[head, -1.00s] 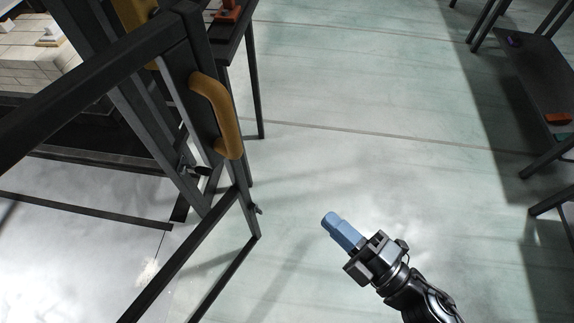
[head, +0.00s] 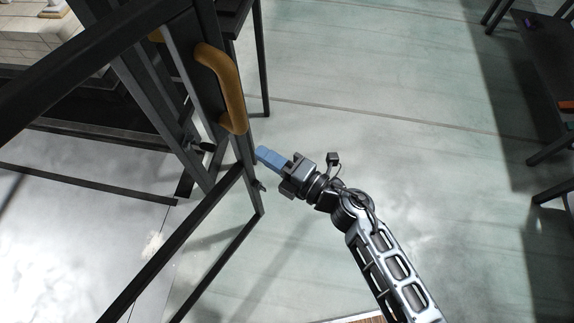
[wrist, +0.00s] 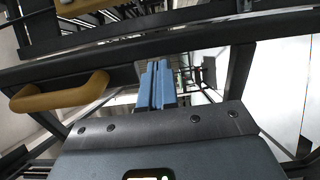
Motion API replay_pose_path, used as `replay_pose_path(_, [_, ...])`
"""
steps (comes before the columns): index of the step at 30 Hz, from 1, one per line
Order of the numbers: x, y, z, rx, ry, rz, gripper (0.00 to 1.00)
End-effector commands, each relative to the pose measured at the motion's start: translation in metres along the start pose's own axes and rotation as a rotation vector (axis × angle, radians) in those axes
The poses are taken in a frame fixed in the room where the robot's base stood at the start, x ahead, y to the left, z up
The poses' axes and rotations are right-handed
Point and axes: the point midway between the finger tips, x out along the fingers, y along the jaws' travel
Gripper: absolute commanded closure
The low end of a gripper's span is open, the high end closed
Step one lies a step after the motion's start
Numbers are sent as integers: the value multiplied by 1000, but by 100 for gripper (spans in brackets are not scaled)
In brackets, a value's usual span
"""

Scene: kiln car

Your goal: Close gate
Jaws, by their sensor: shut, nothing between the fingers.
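The gate (head: 139,255) is a dark metal frame at the left of the head view, standing out from the kiln car side. Its orange-brown handle (head: 230,88) is on its end post. In the wrist view the handle (wrist: 58,94) lies left of my fingers, and a dark gate bar (wrist: 210,36) crosses in front. My gripper (head: 262,154) has blue fingers, shut and empty. It is just right of the gate's post, below the handle in the picture. The fingers (wrist: 155,86) point toward the bar in the wrist view; I cannot tell whether they touch it.
A car with pale bricks (head: 50,40) stands behind the gate at upper left. A dark table (head: 548,68) holding small coloured items stands at the right. The pale floor (head: 400,100) between is clear.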

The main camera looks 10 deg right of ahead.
Motion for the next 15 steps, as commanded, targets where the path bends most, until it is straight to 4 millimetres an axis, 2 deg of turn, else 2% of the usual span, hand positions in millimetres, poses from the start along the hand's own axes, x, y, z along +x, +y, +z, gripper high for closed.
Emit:
replay_pose_path(1, [10,1,0,0,3,2,100])
replay_pose_path(6, [33,0,-1,0,2,1,100])
replay_pose_path(15, [46,0,-1,0,1,0,100])
